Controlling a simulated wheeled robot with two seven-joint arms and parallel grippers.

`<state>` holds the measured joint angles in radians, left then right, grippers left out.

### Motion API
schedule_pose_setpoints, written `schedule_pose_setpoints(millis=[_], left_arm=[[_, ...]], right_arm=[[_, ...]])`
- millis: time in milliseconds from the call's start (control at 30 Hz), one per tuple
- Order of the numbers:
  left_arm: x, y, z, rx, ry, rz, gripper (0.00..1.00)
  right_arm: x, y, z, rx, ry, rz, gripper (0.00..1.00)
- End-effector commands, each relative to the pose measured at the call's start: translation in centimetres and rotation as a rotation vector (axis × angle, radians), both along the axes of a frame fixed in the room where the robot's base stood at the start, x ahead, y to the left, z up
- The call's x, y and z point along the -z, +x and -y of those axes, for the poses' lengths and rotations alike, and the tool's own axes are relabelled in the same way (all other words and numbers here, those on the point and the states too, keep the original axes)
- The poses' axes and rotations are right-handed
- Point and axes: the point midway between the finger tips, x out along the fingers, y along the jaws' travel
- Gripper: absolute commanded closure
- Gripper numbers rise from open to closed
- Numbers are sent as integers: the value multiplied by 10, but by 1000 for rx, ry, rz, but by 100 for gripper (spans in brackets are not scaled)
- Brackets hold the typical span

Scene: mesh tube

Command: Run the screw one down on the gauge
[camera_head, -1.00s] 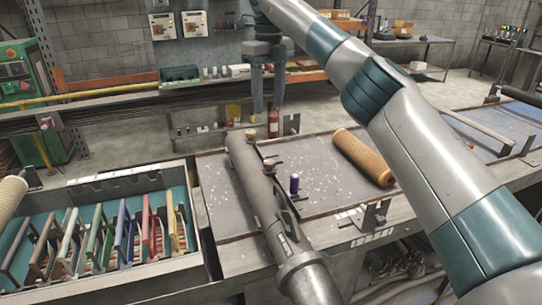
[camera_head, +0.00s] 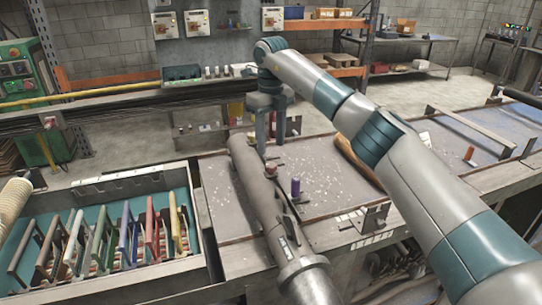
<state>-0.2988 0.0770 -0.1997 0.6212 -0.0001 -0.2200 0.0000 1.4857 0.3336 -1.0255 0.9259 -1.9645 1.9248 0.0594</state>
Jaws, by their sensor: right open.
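My right gripper (camera_head: 272,136) points down above the far end of a long grey cylindrical body (camera_head: 258,182) on the worktable. Its fingers are apart with nothing between them. A small reddish-brown knob (camera_head: 271,169) stands on the grey body, below and apart from the fingers. A smaller knob (camera_head: 251,138) shows near its far end. A purple upright cylinder (camera_head: 295,187) stands just right of the body. I cannot tell which piece is the gauge or the screw one. A tan mesh tube (camera_head: 350,157) lies partly hidden behind my right arm. My left gripper is out of view.
A tray (camera_head: 205,232) of coloured frames (camera_head: 125,232) is at the left. A pale ribbed roll (camera_head: 14,205) shows at the left edge. The worktable (camera_head: 222,216) has pale specks. A small orange piece (camera_head: 469,154) stands on the right-hand table.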

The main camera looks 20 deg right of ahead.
Motion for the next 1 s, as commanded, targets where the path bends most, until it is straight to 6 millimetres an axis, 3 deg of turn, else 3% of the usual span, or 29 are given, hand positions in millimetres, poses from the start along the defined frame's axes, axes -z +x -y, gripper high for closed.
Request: schedule_pose_setpoints(millis=[200,400,833,867,1000], left_arm=[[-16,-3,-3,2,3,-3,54],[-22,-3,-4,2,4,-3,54],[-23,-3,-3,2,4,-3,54],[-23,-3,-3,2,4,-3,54],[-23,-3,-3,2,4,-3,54]], right_arm=[[36,-1,0,1,1,-2,54],[58,0,0,0,1,0,54],[66,0,0,0,0,1,54],[66,0,0,0,0,1,56],[66,0,0,0,0,1,90]])
